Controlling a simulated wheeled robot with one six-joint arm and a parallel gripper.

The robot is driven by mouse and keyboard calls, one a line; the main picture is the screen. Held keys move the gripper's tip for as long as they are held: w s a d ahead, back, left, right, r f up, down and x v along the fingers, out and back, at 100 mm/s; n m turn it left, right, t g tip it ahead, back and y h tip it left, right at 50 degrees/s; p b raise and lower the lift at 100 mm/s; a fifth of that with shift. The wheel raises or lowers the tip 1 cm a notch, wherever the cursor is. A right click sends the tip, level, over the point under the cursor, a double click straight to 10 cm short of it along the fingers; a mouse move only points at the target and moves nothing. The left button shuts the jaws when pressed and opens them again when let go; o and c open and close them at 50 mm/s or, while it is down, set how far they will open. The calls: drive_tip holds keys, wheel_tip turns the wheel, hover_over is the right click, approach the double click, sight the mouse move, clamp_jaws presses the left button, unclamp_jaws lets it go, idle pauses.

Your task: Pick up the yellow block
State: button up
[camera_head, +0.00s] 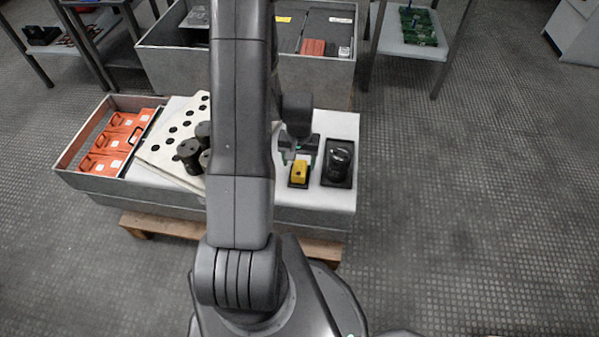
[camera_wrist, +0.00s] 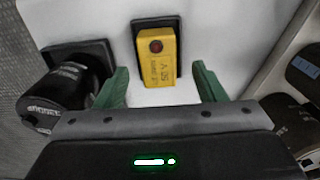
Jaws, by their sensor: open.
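The yellow block (camera_head: 299,170) stands on a small black pad (camera_head: 306,182) on the white bench top, right of my arm in the head view. In the wrist view, the yellow block (camera_wrist: 156,55) has a red round spot and dark printed markings, with the black pad (camera_wrist: 137,30) around its far part. My gripper (camera_wrist: 160,88) is open, with its green fingers apart on either side of the block's near end. I cannot tell how far above the bench the fingertips are. My gripper also shows above the block in the head view (camera_head: 299,150).
A black cylinder (camera_head: 339,163) stands on a dark pad right of the block; it also shows at left in the wrist view (camera_wrist: 62,92). Dark cylinders (camera_head: 190,155) and a white panel with holes (camera_head: 165,150) lie left. A tray (camera_head: 68,161) holds orange items.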

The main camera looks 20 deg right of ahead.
sight(300, 168)
wheel_tip(300, 168, down, 4)
drive_tip(key=shift+s+r+b, duration=0.1)
drive_tip(key=shift+s+b, duration=0.05)
drive_tip(key=shift+b, duration=0.3)
drive_tip(key=c, duration=1.2)
drive_tip(key=shift+o, duration=0.2)
drive_tip(key=shift+r, duration=0.1)
wheel_tip(300, 168, up, 10)
drive_tip(key=p, duration=0.2)
drive_tip(key=shift+p, duration=0.3)
